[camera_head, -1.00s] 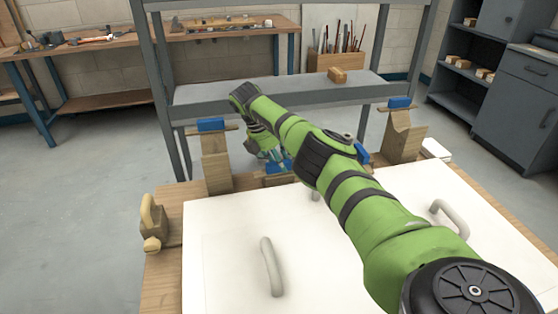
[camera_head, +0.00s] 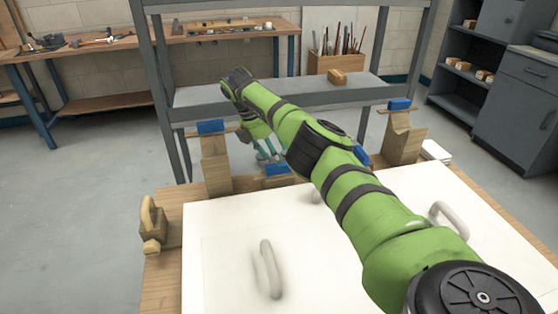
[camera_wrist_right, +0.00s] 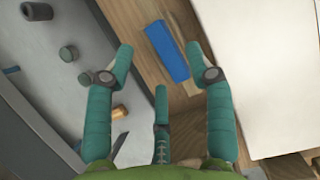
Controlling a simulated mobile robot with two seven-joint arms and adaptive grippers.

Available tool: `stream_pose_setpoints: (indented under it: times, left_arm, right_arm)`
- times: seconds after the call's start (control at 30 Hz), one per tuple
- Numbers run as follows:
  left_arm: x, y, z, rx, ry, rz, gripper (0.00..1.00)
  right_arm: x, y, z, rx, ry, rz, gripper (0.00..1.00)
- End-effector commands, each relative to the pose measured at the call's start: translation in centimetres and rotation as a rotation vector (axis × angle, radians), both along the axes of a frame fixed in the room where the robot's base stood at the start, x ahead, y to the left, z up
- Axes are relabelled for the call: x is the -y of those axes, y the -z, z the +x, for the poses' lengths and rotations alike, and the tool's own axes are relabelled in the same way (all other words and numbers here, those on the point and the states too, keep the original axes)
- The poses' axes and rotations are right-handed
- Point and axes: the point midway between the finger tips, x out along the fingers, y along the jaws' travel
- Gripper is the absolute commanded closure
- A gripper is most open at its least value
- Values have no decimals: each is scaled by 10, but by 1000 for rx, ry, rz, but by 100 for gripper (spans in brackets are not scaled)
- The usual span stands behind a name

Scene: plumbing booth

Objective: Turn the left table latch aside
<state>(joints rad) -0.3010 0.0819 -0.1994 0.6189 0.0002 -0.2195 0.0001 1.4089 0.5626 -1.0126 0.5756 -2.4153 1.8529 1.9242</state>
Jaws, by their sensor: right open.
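A blue bar, which looks like the left table latch (camera_head: 278,169), sits on a wooden piece at the table's far edge in the head view. In the right wrist view the blue bar (camera_wrist_right: 167,52) lies on wood beside the white panel. My right gripper (camera_head: 270,158) is over the far edge, close to the bar. In the wrist view its teal fingers (camera_wrist_right: 160,62) are spread and empty, with the bar near the right finger's tip. Whether they touch is not clear. Another blue piece (camera_head: 362,155) is partly hidden behind my arm. My left gripper is out of view.
The white panel (camera_head: 225,270) with grey handles covers most of the table. Wooden posts with blue tops stand at the far left (camera_head: 215,165) and far right (camera_head: 405,140). A grey shelf (camera_head: 330,92) stands beyond the far edge. A wooden block fixture (camera_head: 152,222) is at left.

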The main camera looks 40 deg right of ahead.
Motion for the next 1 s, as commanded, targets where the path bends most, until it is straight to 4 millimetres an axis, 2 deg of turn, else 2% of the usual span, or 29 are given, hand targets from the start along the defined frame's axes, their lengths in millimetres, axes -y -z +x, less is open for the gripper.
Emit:
stream_pose_setpoints:
  times: [0.03, 0.2, 0.4, 1.0]
  left_arm:
    - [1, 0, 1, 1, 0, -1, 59]
    - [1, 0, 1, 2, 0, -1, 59]
    - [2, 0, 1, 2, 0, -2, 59]
    - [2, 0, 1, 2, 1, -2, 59]
  right_arm:
    - [-5, -13, 3, 4, 0, 0, 46]
    - [-16, -45, 8, 2, 1, 0, 46]
    - [-23, -64, 12, -1, 1, -1, 46]
    - [-24, -68, 12, -2, 2, 0, 46]
